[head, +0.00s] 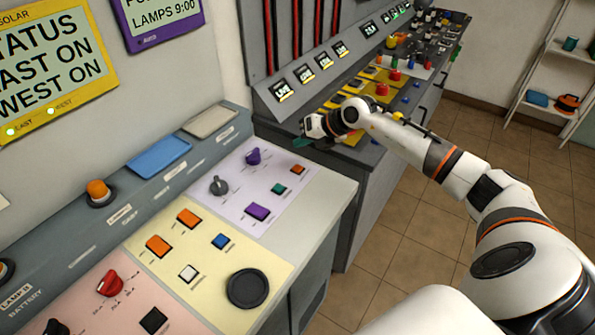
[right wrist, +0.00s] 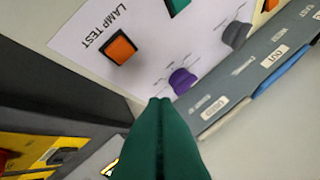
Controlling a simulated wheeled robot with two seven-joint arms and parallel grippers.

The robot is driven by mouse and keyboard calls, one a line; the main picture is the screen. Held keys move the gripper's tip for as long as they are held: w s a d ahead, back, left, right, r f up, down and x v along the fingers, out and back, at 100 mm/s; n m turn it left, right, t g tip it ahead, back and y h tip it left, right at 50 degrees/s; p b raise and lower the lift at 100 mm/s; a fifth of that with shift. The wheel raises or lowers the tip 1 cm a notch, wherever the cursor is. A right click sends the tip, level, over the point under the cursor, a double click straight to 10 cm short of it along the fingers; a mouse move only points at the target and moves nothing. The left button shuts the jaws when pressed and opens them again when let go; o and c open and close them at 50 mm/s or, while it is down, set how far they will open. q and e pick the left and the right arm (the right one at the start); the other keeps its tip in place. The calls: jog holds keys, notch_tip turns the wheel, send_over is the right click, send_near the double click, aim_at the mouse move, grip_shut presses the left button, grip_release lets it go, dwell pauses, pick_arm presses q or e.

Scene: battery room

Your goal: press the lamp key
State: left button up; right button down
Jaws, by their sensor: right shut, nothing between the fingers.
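The lamp key is an orange square key (right wrist: 120,48) on the lilac panel (right wrist: 85,25), with the words LAMP TEST beside it in the right wrist view. In the head view the orange key (head: 298,169) sits near the lilac panel's far right corner. My right gripper (head: 302,142) is past that corner, apart from the key. Its green fingers (right wrist: 160,103) are shut with nothing between them. In the right wrist view the tips lie below and right of the key, near the purple knob (right wrist: 182,80). My left gripper is not in view.
Near the key are a teal key (head: 278,188), a purple knob (head: 253,156), a grey knob (head: 219,185) and a purple key (head: 257,212). A grey cabinet (head: 262,97) with displays stands beyond. Open tiled floor (head: 400,225) lies to the right.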

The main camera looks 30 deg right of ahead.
aim_at(295, 166)
notch_tip(295, 166, down, 5)
jog(key=b, duration=0.3)
jog(key=shift+f, duration=0.2)
jog(key=shift+f+b, duration=0.3)
jog(key=shift+f, duration=0.05)
dwell(1.4)
jog(key=shift+f, duration=0.4)
jog(key=shift+f+b, duration=0.45)
jog(key=shift+f, duration=0.05)
dwell(0.8)
jog(key=shift+r+p, duration=0.7)
jog(key=shift+r, duration=0.2)
